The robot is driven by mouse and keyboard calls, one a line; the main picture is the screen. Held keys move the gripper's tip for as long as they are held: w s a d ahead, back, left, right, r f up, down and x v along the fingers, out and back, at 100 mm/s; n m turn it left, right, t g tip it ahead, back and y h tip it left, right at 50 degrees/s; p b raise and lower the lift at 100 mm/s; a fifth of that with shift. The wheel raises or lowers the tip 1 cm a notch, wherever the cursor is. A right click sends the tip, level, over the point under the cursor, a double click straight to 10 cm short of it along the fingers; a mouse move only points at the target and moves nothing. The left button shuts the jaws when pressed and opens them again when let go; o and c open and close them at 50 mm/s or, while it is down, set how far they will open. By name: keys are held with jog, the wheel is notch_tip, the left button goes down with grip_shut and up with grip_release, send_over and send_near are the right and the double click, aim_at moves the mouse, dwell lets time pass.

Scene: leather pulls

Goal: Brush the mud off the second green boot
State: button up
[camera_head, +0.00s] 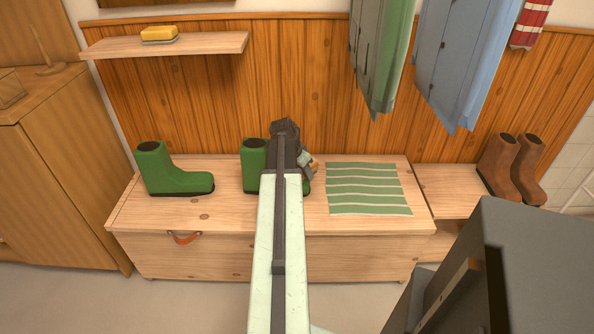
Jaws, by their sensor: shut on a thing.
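One green boot (172,172) stands upright at the left of the wooden bench, and no mud shows on it. The second green boot (253,162) stands near the middle of the bench, its shaft left of my arm and most of its foot hidden behind the arm. No mud can be made out on its visible part. My gripper (306,160) is at this boot, above its toe side. It is shut on a small tan thing, likely the brush (314,166), mostly hidden by the gripper. Whether it touches the boot cannot be told.
A green striped mat (368,188) lies on the bench (225,217) right of my gripper. Brown boots (511,168) stand farther right. Green (380,55) and blue (462,60) coats hang above. A shelf (205,44) holds a yellow block (159,34). A cabinet (60,170) stands left.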

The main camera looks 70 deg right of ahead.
jog(key=s+d+r+p, duration=0.2)
jog(key=s+r+p, duration=0.3)
jog(key=r+p, duration=0.1)
jog(key=shift+s, duration=0.4)
jog(key=shift+s, duration=0.1)
dwell(0.5)
